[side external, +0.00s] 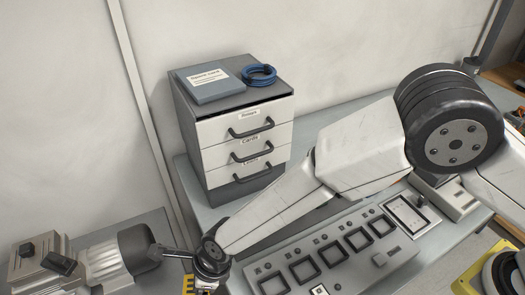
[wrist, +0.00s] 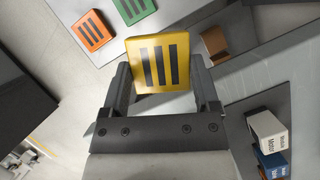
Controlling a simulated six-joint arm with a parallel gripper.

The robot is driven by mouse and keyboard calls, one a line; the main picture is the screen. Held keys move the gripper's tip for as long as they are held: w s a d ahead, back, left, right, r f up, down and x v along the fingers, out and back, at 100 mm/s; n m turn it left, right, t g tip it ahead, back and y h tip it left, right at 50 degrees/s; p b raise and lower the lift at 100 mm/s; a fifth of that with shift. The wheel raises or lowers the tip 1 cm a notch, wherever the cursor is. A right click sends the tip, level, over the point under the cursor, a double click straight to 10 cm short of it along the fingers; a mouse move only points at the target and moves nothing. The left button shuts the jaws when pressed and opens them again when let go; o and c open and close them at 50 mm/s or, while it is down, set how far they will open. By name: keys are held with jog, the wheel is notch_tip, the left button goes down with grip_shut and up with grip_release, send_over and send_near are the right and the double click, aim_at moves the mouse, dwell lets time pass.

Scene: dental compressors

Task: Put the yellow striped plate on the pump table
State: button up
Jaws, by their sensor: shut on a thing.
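The yellow plate with dark stripes (wrist: 146,50) is between the two fingers of my gripper (wrist: 160,72) in the wrist view, and the gripper is shut on it. In the side external view my gripper (side external: 210,270) is at the bottom edge, just right of the pump (side external: 105,260). A bit of yellow and black shows beside it, and most of the plate is hidden or cut off there. The pump stands on a grey table (side external: 152,220) at the lower left, which looks like the pump table.
An orange striped plate (wrist: 92,31) and a green one (wrist: 133,8) lie at the upper left. A brown block (wrist: 215,43) and small boxes (wrist: 267,130) are at the right. A drawer cabinet (side external: 240,130) and a panel with square frames (side external: 325,250) stand on the bench.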

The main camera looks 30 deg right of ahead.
send_near(165, 294)
jog(key=shift+w+a+f, duration=0.2)
jog(key=shift+a+f, duration=0.65)
jog(key=shift+f, duration=0.3)
jog(key=shift+w+a+f, duration=0.2)
jog(key=shift+f, duration=1.7)
jog(key=shift+f, duration=0.15)
jog(key=o, duration=1.2)
